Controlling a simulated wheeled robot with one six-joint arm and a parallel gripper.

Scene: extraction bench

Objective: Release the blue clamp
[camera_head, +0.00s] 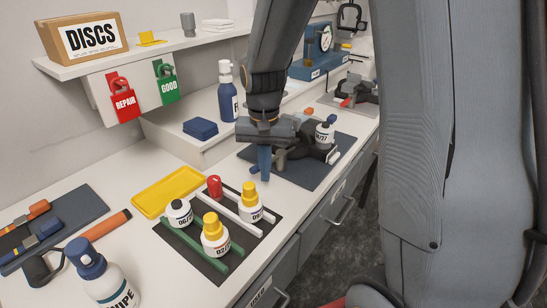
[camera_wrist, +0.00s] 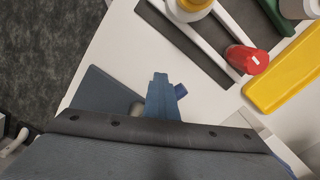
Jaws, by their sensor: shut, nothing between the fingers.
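My gripper shows in the head view (camera_head: 264,178) and the wrist view (camera_wrist: 160,77). Its blue fingers are shut and empty, pointing down over the near left part of a dark mat (camera_head: 313,172). Just right of the fingers in the wrist view is a small blue piece (camera_wrist: 181,90). It may be the blue clamp's handle, but most of it is hidden and I cannot tell if they touch. In the head view a dark fixture (camera_head: 318,152) stands on the mat behind my gripper, with a blue-capped white bottle (camera_head: 325,135) at it. My gripper hides part of the fixture.
A black mat with rails holds two yellow-capped bottles (camera_head: 215,238), a black-capped bottle (camera_head: 179,215) and a red item (camera_head: 214,187). A yellow tray (camera_head: 167,192) lies beside it. A red-handled fixture (camera_head: 350,97) stands farther back. A spray bottle (camera_head: 227,92) stands behind my gripper.

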